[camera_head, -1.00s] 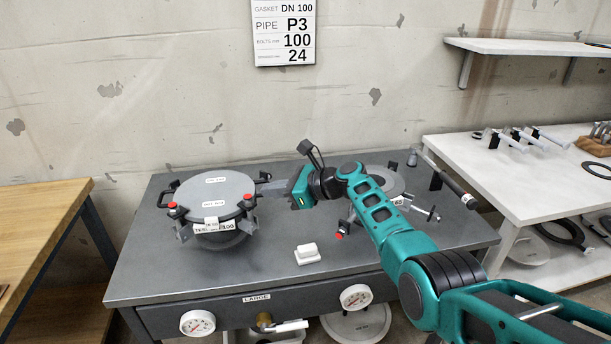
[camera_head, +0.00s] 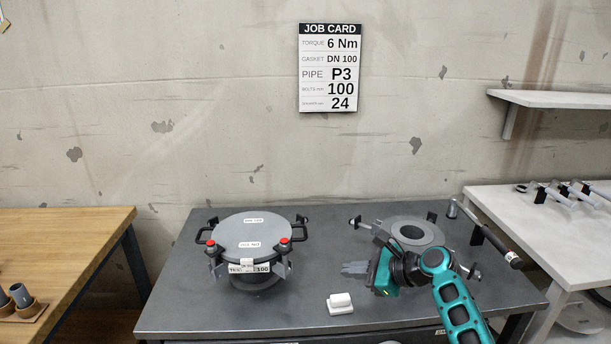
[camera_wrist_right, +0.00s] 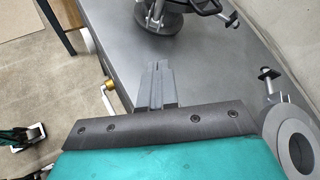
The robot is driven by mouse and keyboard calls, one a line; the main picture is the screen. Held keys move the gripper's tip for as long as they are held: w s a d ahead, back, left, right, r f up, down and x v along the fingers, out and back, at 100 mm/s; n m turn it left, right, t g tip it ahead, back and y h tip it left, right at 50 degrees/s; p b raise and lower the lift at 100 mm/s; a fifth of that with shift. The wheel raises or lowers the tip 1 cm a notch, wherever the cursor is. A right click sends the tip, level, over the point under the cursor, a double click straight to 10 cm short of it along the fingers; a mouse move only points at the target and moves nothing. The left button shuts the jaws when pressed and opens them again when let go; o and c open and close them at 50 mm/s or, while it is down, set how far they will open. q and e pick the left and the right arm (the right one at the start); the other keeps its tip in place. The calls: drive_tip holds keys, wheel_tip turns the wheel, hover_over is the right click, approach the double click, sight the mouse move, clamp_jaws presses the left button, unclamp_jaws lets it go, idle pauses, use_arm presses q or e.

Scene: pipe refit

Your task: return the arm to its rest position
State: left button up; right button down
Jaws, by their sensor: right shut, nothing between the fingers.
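My right arm, teal and black, comes into the head view from the bottom right. Its right gripper (camera_head: 354,268) points left over the grey table (camera_head: 200,318), with its grey fingers together and nothing between them. The shut fingers also show in the right wrist view (camera_wrist_right: 158,84). The gripper is apart from the round lidded test fixture (camera_head: 252,236) on its left. It is in front of and left of the open grey flange ring (camera_head: 412,232), which the arm partly hides.
A small white block (camera_head: 340,303) lies on the table below the gripper. A torque wrench (camera_head: 492,238) lies at the right end. A wooden bench (camera_head: 70,240) stands left and a white bench (camera_head: 540,225) right. A job card (camera_head: 330,68) hangs on the wall.

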drive_tip(key=s+d+f+n+t+h, duration=0.1)
drive_tip(key=s+d+f+n+h, duration=0.15)
drive_tip(key=s+f+n, duration=0.45)
drive_tip(key=s+d+f+n+h, duration=0.2)
drive_tip(key=s+f+n+h, duration=0.2)
drive_tip(key=s+f, duration=0.45)
drive_tip(key=s+a+r+n+t, duration=0.1)
drive_tip(key=s+r+n+t, duration=0.1)
drive_tip(key=s+n, duration=1)
drive_tip(key=s+h, duration=0.1)
drive_tip(key=s, duration=0.2)
drive_tip(key=shift+a, duration=0.15)
